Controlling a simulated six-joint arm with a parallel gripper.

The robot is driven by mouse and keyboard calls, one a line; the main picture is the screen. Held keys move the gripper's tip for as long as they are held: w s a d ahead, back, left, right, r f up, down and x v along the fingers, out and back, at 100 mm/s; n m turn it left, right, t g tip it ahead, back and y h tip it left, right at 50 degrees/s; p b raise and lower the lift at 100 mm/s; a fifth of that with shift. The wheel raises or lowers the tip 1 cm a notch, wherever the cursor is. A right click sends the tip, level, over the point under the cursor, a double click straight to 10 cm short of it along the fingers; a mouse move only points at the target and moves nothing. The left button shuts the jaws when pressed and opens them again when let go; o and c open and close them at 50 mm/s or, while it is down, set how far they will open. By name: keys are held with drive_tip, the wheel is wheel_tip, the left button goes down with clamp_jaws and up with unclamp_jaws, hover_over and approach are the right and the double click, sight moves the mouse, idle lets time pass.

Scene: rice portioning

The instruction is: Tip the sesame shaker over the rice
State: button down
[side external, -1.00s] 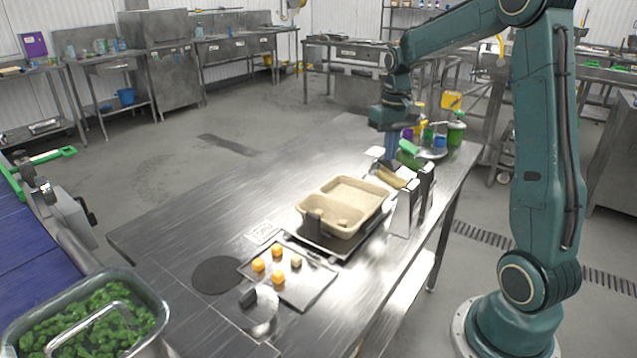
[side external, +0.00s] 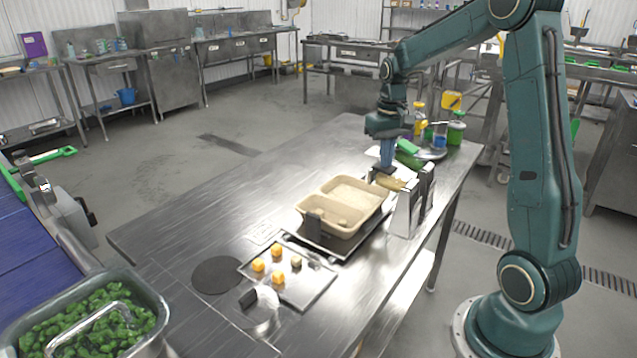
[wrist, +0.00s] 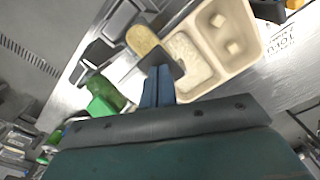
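The rice (side external: 349,191) is a pale layer in the far compartment of a beige two-part tray (side external: 301,206); it also shows in the wrist view (wrist: 192,66). My gripper (side external: 384,168) is low beside the holders at the tray's far right. In the wrist view its blue fingers (wrist: 160,80) are close together, with a dark flat piece at their tips. I cannot tell whether they grip it. A tan rounded piece (wrist: 146,40) lies just beyond, and a green piece (wrist: 106,92) is to the left. I cannot tell which item is the sesame shaker.
Metal holders (side external: 408,209) stand right of the tray. Several bottles (side external: 440,136) stand at the table's far right. The table's left side (side external: 190,212) is largely clear.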

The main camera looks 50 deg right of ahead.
drive_tip(key=shift+w+f, duration=0.2)
drive_tip(key=shift+f, duration=0.45)
drive_tip(key=shift+w+f, duration=0.2)
drive_tip(key=shift+f, duration=0.4)
drive_tip(key=shift+r, duration=0.2)
drive_tip(key=shift+s+r, duration=0.3)
drive_tip(key=shift+r, duration=0.65)
drive_tip(key=shift+s+r, duration=0.25)
drive_tip(key=shift+r, duration=0.7)
drive_tip(key=shift+s+r, duration=0.3)
drive_tip(key=shift+r, duration=0.65)
wheel_tip(320, 180, up, 6)
drive_tip(key=shift+r, duration=0.25)
drive_tip(key=shift+f, duration=0.1)
drive_tip(key=shift+f, duration=3.2)
